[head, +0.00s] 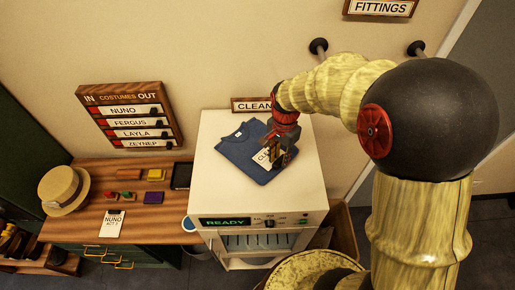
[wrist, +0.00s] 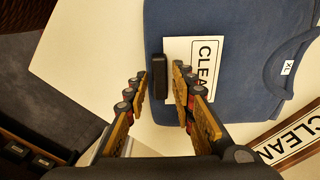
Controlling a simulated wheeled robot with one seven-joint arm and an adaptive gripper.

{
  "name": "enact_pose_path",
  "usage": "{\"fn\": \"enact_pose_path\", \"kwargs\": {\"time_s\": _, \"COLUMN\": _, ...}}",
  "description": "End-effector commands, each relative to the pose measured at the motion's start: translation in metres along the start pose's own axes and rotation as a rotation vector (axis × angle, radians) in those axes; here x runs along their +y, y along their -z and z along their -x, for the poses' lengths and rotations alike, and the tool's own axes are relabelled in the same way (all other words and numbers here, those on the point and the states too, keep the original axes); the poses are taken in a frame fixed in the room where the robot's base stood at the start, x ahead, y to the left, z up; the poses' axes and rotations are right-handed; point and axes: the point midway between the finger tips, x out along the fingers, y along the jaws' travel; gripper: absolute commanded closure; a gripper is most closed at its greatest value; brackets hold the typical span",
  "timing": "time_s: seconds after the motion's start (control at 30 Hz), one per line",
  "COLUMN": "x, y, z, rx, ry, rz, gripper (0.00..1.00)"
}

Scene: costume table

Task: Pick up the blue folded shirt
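The blue folded shirt (head: 240,147) lies flat on top of the white cabinet. In the wrist view the shirt (wrist: 225,40) fills the upper right, with an XL label at its collar and a white tag (wrist: 188,52) reading "CLEAN", partly hidden by a finger. A small black block (wrist: 159,75) sits at the tag's edge, by the shirt's border. My gripper (head: 278,157) is over the shirt's right part, pointing down. In the wrist view my gripper (wrist: 160,82) is open, its fingers on either side of the black block with gaps visible. Its height above the shirt is unclear.
The white cabinet (head: 208,180) has a "READY" panel in front; a "CLEAN" sign (head: 252,105) is at its back edge. Left is a wooden table (head: 85,225) with a straw hat (head: 64,190) and small items. A costume board (head: 126,118) hangs behind.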

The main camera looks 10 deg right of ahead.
Motion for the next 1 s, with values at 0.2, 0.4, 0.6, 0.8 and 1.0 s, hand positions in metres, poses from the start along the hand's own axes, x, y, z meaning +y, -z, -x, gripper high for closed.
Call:
{"fn": "enact_pose_path", "kwargs": {"time_s": 0.2, "x": 0.0, "y": 0.0, "z": 0.0002, "rx": 0.0, "ry": 0.0, "rz": 0.0, "gripper": 0.89}}
{"fn": "enact_pose_path", "kwargs": {"time_s": 0.4, "x": -0.0001, "y": 0.0, "z": 0.0002, "rx": 0.0, "ry": 0.0, "rz": 0.0, "gripper": 1.0}}
{"fn": "enact_pose_path", "kwargs": {"time_s": 0.6, "x": -0.0001, "y": 0.0, "z": 0.0003, "rx": 0.0, "ry": 0.0, "rz": 0.0, "gripper": 1.0}}
{"fn": "enact_pose_path", "kwargs": {"time_s": 0.8, "x": -0.0003, "y": 0.0002, "z": 0.0006, "rx": 0.001, "ry": 0.001, "rz": 0.0, "gripper": 1.0}}
{"fn": "enact_pose_path", "kwargs": {"time_s": 1.0, "x": -0.0003, "y": 0.0002, "z": 0.0011, "rx": 0.001, "ry": 0.001, "rz": 0.0, "gripper": 1.0}}
